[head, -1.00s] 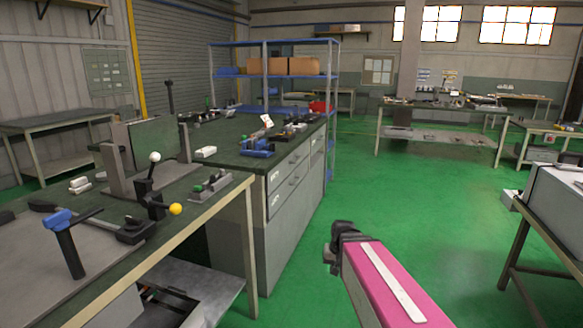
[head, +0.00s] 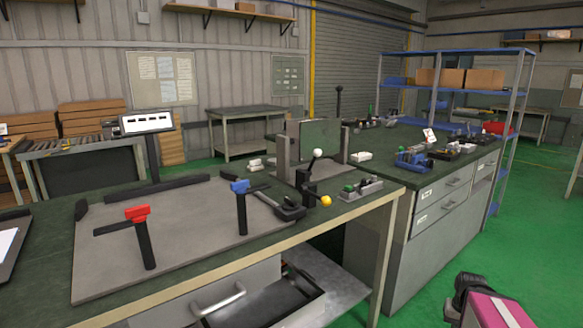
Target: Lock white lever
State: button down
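The white lever (head: 317,154) is a white ball knob on a short dark arm, in the middle of the head view. It belongs to a dark clamp fixture (head: 305,190) at the right end of the near workbench. A yellow ball knob (head: 326,201) sits lower on the same fixture. My gripper (head: 468,290) is at the bottom right, over the green floor, well apart from the lever and the bench. My pink arm link is behind it. The gripper is small and dark, and its fingers cannot be made out.
The workbench (head: 190,277) carries a grey plate with a red-topped clamp (head: 140,232) and a blue-topped clamp (head: 241,206). A small green-buttoned device (head: 360,188) lies right of the levers. A drawer cabinet (head: 440,205) stands behind at right. The green floor at right is clear.

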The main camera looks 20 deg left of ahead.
aim_at(317, 152)
jog(key=u, duration=1.3)
